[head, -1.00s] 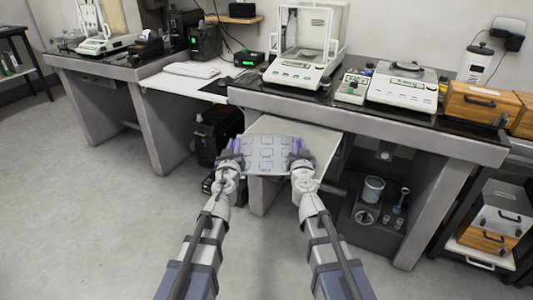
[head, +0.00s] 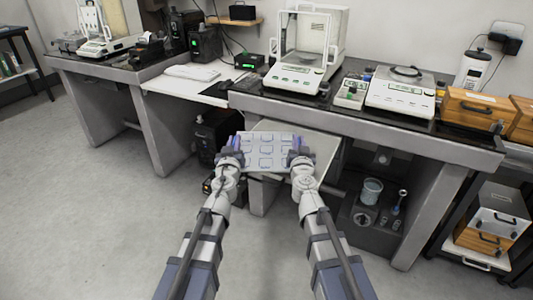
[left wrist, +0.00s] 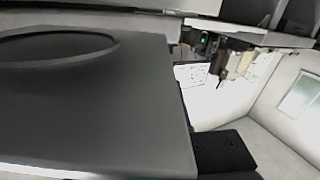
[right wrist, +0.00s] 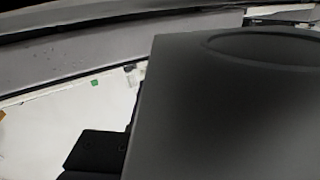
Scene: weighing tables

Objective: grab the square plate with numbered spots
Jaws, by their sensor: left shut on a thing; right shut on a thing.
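The square plate (head: 266,152) with rows of marked spots is held between my two grippers in the head view, in front of the pull-out shelf. The numbers on it are too small to read. My left gripper (head: 236,156) is shut on its left edge. My right gripper (head: 295,157) is shut on its right edge. In the left wrist view a dark grey flat surface (left wrist: 100,110), apparently the plate seen close up, fills the left side. A similar surface (right wrist: 225,115) fills the right side of the right wrist view.
A pale pull-out shelf (head: 318,148) lies just behind and right of the plate. The dark-topped weighing table (head: 330,113) carries balances, including one with a glass enclosure (head: 305,65). Below are a metal can (head: 371,190) and small items. The floor at left (head: 80,220) is clear.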

